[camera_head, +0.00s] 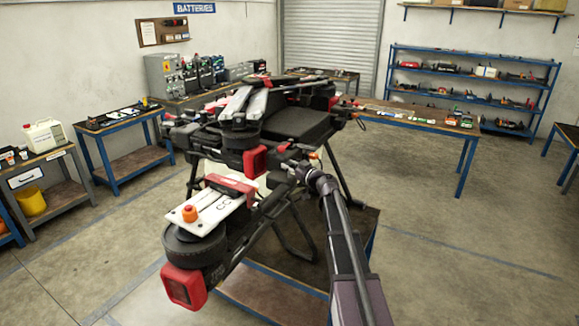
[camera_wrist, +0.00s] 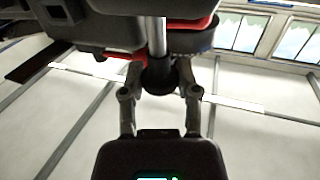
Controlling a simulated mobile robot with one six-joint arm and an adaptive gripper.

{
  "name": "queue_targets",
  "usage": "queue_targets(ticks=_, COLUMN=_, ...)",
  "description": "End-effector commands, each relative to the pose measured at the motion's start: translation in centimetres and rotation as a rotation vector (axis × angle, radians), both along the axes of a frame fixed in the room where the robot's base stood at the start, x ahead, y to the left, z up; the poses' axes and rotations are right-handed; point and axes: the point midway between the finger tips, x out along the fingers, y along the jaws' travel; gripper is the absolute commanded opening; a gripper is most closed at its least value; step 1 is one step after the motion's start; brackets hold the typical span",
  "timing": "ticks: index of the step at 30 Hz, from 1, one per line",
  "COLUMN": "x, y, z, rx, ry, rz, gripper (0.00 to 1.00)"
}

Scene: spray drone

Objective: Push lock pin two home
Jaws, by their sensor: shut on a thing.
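The large dark spray drone (camera_head: 290,122) with red parts stands in the middle of the head view. My gripper (camera_head: 303,172) is beside its frame, right of the near arm. In the wrist view my gripper (camera_wrist: 160,78) has its two fingers on either side of a dark knob. A bright metal shaft (camera_wrist: 157,38) rises from this knob toward the drone's dark body. It looks like a lock pin; no number shows. The fingers are shut on the knob. Part of the shaft shows below the dark body; its upper end is hidden.
The near drone arm carries a white plate (camera_head: 212,208) with an orange knob (camera_head: 190,213), close to the left of my arm. A low stand (camera_head: 278,292) is under the drone. Workbenches line the left wall. A blue shelf (camera_head: 470,90) is at the back right. Floor at right is clear.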

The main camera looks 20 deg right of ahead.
Motion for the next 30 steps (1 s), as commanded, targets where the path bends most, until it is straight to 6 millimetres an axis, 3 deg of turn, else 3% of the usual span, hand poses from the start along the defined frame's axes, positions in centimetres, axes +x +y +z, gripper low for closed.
queue_targets(ticks=15, x=0.1, y=0.0, z=-2.9, rx=0.001, ry=0.000, rz=0.001, gripper=0.00)
queue_targets(ticks=26, x=0.0, y=0.1, z=-3.0, rx=-0.004, ry=0.001, rz=0.002, gripper=0.00)
queue_targets(ticks=27, x=0.0, y=0.1, z=-3.0, rx=-0.004, ry=0.001, rz=0.002, gripper=0.47)
queue_targets(ticks=30, x=0.0, y=0.1, z=-3.0, rx=-0.003, ry=0.001, rz=0.002, gripper=0.77)
